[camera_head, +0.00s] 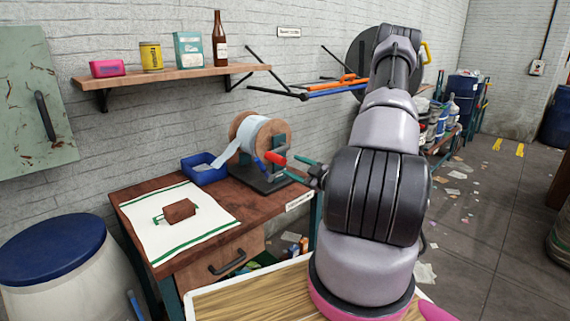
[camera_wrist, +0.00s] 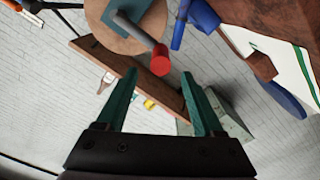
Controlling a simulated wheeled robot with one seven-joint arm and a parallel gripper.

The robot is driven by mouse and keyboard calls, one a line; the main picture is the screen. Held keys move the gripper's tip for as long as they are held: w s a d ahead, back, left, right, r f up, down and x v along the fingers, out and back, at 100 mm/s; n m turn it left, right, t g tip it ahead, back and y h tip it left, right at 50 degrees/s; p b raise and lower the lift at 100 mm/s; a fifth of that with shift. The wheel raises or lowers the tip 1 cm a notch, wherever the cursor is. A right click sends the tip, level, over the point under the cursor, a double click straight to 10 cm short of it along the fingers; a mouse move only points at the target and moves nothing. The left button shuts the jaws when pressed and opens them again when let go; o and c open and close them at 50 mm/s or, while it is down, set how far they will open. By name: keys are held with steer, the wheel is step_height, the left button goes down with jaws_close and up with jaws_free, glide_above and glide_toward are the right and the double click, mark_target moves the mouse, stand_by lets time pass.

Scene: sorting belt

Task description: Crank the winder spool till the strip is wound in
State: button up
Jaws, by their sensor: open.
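The winder spool has round wooden end discs (camera_head: 287,131) and stands on a dark base (camera_head: 262,181) on the workbench. A pale blue strip (camera_head: 237,145) is wrapped around it and hangs down to a blue tray (camera_head: 203,174). The crank's red handle (camera_head: 275,158) sticks out on the near side of the spool; it also shows in the wrist view (camera_wrist: 160,61). My gripper (camera_head: 294,168) is open, with green fingers, just right of the red handle. In the wrist view my gripper (camera_wrist: 161,78) has the handle just beyond its fingertips, between them and seemingly not touched.
A white cloth (camera_head: 160,236) with a brown block (camera_head: 180,210) lies on the bench (camera_head: 256,205). A wall shelf (camera_head: 170,77) with small goods is above. A lidded bin (camera_head: 50,250) stands left; a rod rack (camera_head: 320,88) is behind my arm.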

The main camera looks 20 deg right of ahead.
steer(key=shift+v, duration=1.65)
